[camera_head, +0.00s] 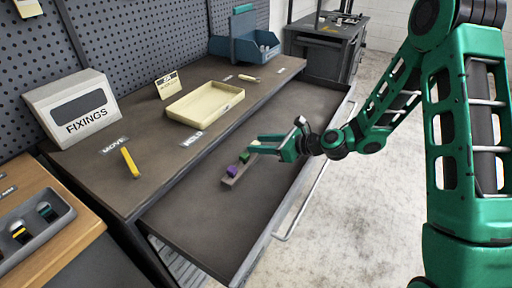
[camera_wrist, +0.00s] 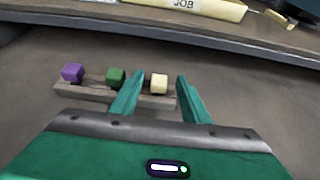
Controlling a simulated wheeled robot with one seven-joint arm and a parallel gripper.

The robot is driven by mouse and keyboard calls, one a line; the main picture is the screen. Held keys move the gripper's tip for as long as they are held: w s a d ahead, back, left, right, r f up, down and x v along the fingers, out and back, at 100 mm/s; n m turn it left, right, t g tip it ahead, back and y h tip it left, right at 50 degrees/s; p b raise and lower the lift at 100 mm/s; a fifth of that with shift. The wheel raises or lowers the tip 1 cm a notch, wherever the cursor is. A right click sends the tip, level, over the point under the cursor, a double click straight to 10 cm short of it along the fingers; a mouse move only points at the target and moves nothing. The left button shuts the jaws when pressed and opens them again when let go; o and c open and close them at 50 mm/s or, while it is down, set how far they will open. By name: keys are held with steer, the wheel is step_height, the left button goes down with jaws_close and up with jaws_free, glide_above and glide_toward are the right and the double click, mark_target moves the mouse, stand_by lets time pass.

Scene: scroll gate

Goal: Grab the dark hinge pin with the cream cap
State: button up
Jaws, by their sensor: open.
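The cream cap (camera_wrist: 159,83) shows in the wrist view at the right end of a small grey-brown rack (camera_wrist: 88,95). The dark pin below this cap cannot be made out. A green cap (camera_wrist: 116,76) and a purple cap (camera_wrist: 72,73) sit to its left on the same rack. My gripper (camera_wrist: 159,75) is open, with one finger on each side of the cream cap in the picture; contact cannot be told. In the head view my gripper (camera_head: 264,144) is at the far end of the rack (camera_head: 230,181), partly hiding the cream cap there.
The rack lies in a wide open drawer (camera_head: 205,220) with a front handle (camera_head: 302,205). The worktop above it holds a cream tray (camera_head: 205,103), a yellow piece (camera_head: 130,162), a FIXINGS box (camera_head: 75,108) and a blue bin (camera_head: 240,45). The drawer around the rack is clear.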

steer(key=shift+w+a+f, duration=0.1)
steer(key=shift+a, duration=0.1)
jaws_close()
